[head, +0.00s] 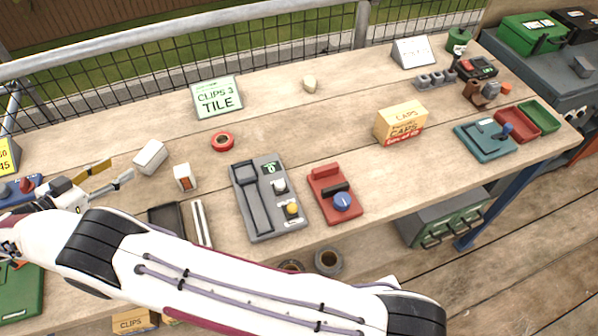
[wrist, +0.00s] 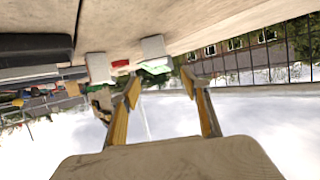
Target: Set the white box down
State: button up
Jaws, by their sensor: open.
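A plain white box (head: 151,156) rests on the wooden table at the left, lying low on its side. A smaller white box with a red and dark label (head: 184,177) stands upright just to its right. I cannot tell for certain which is the task's white box. My gripper (head: 121,168) is at the left, just left of the plain box, with its fingers apart and nothing held. In the wrist view my gripper (wrist: 161,77) is open, and the plain box (wrist: 153,48) and the labelled box (wrist: 98,67) show beyond the fingertips.
A red tape ring (head: 223,141) and a green tile sign (head: 217,97) lie beyond the boxes. A grey device (head: 268,197), a red device (head: 336,193) and a yellow carton (head: 400,122) stand further right. A mesh fence runs behind. Mid-table has clear wood.

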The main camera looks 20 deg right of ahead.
jog(key=w+d+r+n+t+y, duration=0.1)
jog(key=w+d+r+t+y, duration=0.1)
jog(key=w+r, duration=0.45)
jog(key=w+d+r+t+y, duration=0.1)
jog(key=w+r+t+y, duration=0.15)
jog(key=r, duration=0.75)
jog(key=w+d+r+n+t+y, duration=0.1)
jog(key=w+d+r, duration=0.1)
jog(key=w+r, duration=0.5)
jog(key=s+d+r+n+y, duration=0.2)
jog(key=s+d+r+y, duration=0.15)
jog(key=r, duration=0.45)
jog(key=s+d+r+n+y, duration=0.25)
jog(key=d+r, duration=0.25)
jog(key=r, duration=0.3)
jog(key=s+d+n+g+y, duration=0.3)
jog(key=s+d, duration=0.5)
jog(key=s, duration=0.5)
jog(key=s+d+f+g+h, duration=0.1)
jog(key=s+d+f+g, duration=0.1)
jog(key=s+d+f, duration=0.4)
jog(key=s+d+f+g+h, duration=0.2)
jog(key=s+d+f, duration=0.5)
jog(key=s, duration=0.8)
jog(key=s+d+f+g+h, duration=0.2)
jog(key=s+d+f, duration=0.4)
jog(key=s, duration=0.4)
jog(key=shift+s+d+f+g, duration=0.15)
jog(key=shift+s+d+g, duration=0.1)
jog(key=shift+g, duration=0.1)
